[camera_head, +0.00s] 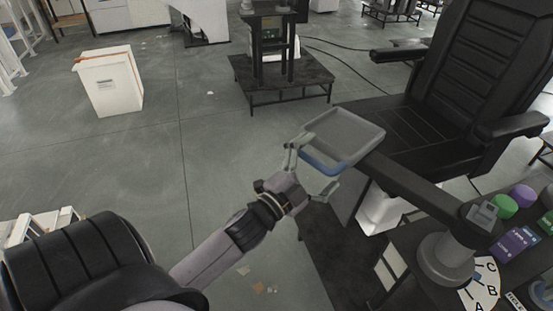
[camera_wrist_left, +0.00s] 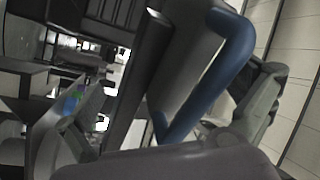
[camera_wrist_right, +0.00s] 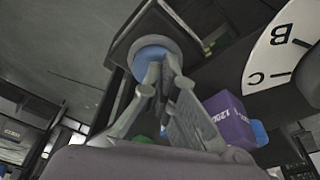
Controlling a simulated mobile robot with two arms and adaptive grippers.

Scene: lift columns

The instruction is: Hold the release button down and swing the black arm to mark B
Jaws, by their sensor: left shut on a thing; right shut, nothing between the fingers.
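The black arm (camera_head: 405,187) runs from a grey round post (camera_head: 446,258) to a grey tray (camera_head: 345,136) with a blue handle (camera_head: 322,165). My left gripper (camera_head: 312,172) is shut on the blue handle, which crosses the left wrist view (camera_wrist_left: 208,85). The blue round release button (camera_wrist_right: 155,50) shows in the right wrist view. My right gripper (camera_wrist_right: 155,75) is shut and empty, its fingertips at the button; I cannot tell how far it is pressed. A white dial (camera_head: 483,287) carries marks A, B (camera_head: 492,291) and C beside the post.
A black padded chair (camera_head: 440,90) stands behind the tray. A purple box (camera_head: 514,242) and a green round item (camera_head: 503,206) sit on the dark surface right of the post. A white bin (camera_head: 110,82) stands far left.

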